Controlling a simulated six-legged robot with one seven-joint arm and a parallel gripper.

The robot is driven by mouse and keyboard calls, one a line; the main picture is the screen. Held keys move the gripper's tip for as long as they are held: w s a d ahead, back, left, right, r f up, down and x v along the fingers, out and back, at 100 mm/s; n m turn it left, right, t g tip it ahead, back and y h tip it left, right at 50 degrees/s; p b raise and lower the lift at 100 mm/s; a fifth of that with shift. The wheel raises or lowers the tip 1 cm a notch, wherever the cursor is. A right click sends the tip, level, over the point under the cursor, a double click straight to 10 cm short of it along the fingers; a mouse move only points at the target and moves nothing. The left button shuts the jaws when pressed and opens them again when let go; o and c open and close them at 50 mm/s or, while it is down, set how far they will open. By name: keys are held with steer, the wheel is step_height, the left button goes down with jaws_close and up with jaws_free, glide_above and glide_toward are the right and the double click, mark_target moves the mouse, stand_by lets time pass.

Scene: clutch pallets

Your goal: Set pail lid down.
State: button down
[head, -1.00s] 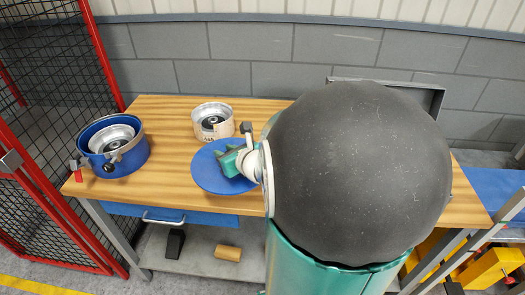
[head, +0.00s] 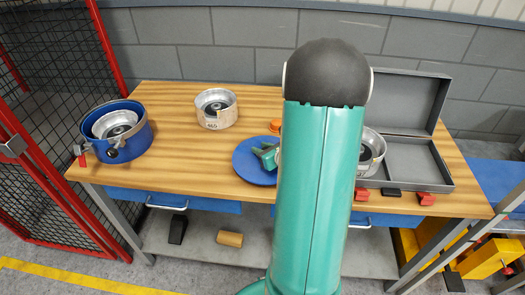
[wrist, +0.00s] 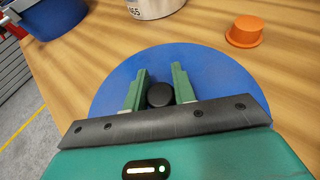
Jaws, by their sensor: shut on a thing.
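The pail lid (head: 246,171) is a flat blue disc with a black knob (wrist: 160,94) at its middle. My gripper (wrist: 158,80) has its green fingers on either side of the knob, shut on the lid. In the head view the lid is over the middle of the wooden table, partly hidden by my arm. It looks level and low, but I cannot tell whether it touches the wood. The blue pail (head: 142,143) stands at the table's left end with a metal clutch part (head: 115,124) inside; its wall also shows in the wrist view (wrist: 55,18).
A labelled metal drum (head: 216,109) stands behind the lid. An orange cap (wrist: 245,32) is near the lid's far right edge. Another metal drum (head: 371,155), partly behind my arm, and an open grey case (head: 420,105) are at right. Bare wood (head: 185,150) lies between pail and lid.

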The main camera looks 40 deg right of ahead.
steer(key=shift+f, duration=0.4)
steer(key=shift+f, duration=0.1)
steer(key=c, duration=1.1)
jaws_free()
steer(key=shift+f, duration=0.1)
steer(key=shift+c, duration=0.2)
